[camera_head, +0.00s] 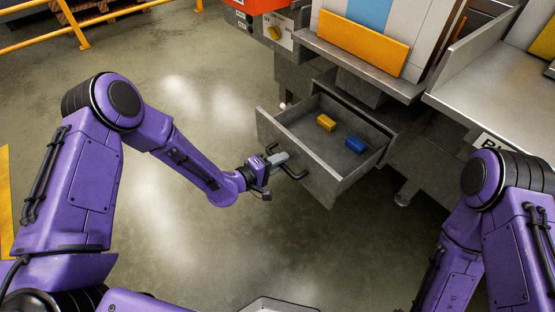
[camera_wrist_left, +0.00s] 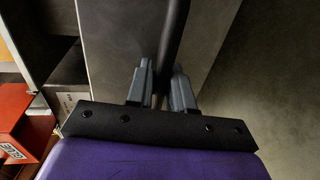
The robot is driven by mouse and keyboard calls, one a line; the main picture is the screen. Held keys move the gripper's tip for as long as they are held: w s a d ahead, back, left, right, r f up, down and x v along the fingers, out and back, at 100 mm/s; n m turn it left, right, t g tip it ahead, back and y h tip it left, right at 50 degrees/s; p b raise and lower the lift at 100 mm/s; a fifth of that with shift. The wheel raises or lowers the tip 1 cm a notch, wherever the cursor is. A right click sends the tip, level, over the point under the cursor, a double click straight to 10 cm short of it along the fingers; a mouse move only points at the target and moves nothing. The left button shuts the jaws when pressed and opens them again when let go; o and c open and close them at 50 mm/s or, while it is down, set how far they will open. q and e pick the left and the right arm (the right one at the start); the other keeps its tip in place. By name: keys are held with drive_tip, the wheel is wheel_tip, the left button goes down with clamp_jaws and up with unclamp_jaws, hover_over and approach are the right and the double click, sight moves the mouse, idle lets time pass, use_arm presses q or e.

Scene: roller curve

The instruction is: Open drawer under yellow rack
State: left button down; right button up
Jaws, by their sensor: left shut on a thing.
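The grey metal drawer (camera_head: 322,180) is pulled out below the yellow-fronted rack (camera_head: 362,43). Inside it lie a yellow block (camera_head: 326,122) and a blue block (camera_head: 356,144), apart from each other. My left gripper (camera_head: 281,161) is at the drawer's front and shut on its dark bar handle (camera_head: 298,174). In the left wrist view the two grey fingers (camera_wrist_left: 161,88) stand on either side of the handle (camera_wrist_left: 174,40), with the drawer front (camera_wrist_left: 118,50) behind. My right arm shows at the lower right of the head view, but its gripper is out of view.
A grey metal counter (camera_head: 490,100) stands at the right, beside the rack. A yellow railing (camera_head: 30,42) is at the far left. The floor (camera_head: 190,100) left of the drawer is clear.

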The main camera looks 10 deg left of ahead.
use_arm(q)
drive_tip(key=c, duration=1.1)
unclamp_jaws()
drive_tip(key=shift+c, duration=0.2)
drive_tip(key=v, duration=1)
drive_tip(key=shift+s+a+p, duration=0.15)
drive_tip(key=shift+a+p, duration=0.05)
drive_tip(key=shift+p, duration=0.25)
